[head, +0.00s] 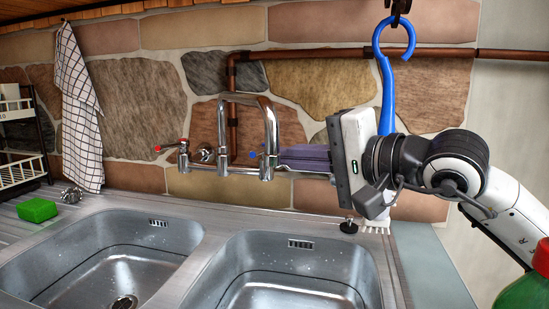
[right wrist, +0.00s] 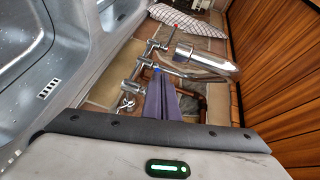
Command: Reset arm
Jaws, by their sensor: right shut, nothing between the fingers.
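My right gripper (head: 284,156) reaches in from the right in the head view, above the back of the right basin. Its purple-grey fingers point left towards the tap. They are shut with nothing between them; the right wrist view also shows the fingers (right wrist: 157,82) together, with the tap beyond. The chrome tap (head: 271,125) stands just left of the fingertips, and in the right wrist view it is seen past them (right wrist: 180,52). Whether the fingers touch it I cannot tell. My left gripper is not in view.
A blue brush (head: 388,85) hangs from a hook, partly hidden behind my right gripper. A double sink (head: 205,255) lies below. A green sponge (head: 37,209), a checked towel (head: 75,100) and a rack (head: 20,140) are at left. A green red-capped bottle (head: 520,295) is front right.

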